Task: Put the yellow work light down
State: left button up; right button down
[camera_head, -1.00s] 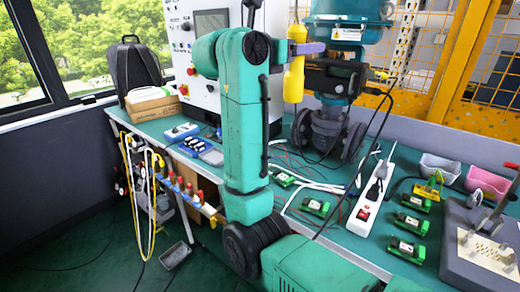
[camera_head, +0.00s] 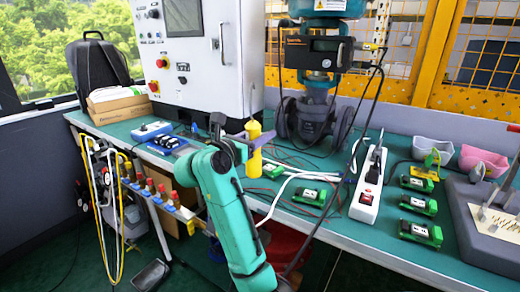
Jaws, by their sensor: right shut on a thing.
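The yellow work light (camera_head: 254,164) stands upright in the middle of the camera_head view, over the green workbench (camera_head: 310,226). Its lower end is at or just above the bench top; I cannot tell whether it touches. My right gripper (camera_head: 248,138) is shut on it around the upper half, with a purple finger across it. My own arm hides part of the gripper and of the bench below. My left gripper is not in view.
A green device (camera_head: 273,171) lies close right of the light, with loose cables around. A valve assembly (camera_head: 316,118) stands behind. A white power strip (camera_head: 369,186) and several green devices lie to the right.

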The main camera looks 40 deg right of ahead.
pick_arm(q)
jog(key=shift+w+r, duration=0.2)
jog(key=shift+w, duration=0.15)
pick_arm(e)
notch_tip(320, 180, down, 4)
jog(key=shift+r, duration=0.15)
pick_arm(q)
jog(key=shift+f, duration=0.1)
pick_arm(e)
jog(key=shift+f+b, duration=0.2)
jog(key=shift+b, duration=0.1)
jog(key=shift+c, duration=1.7)
grip_release()
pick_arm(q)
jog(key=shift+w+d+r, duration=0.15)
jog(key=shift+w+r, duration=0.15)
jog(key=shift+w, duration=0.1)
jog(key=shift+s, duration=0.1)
pick_arm(e)
jog(key=shift+r, duration=0.15)
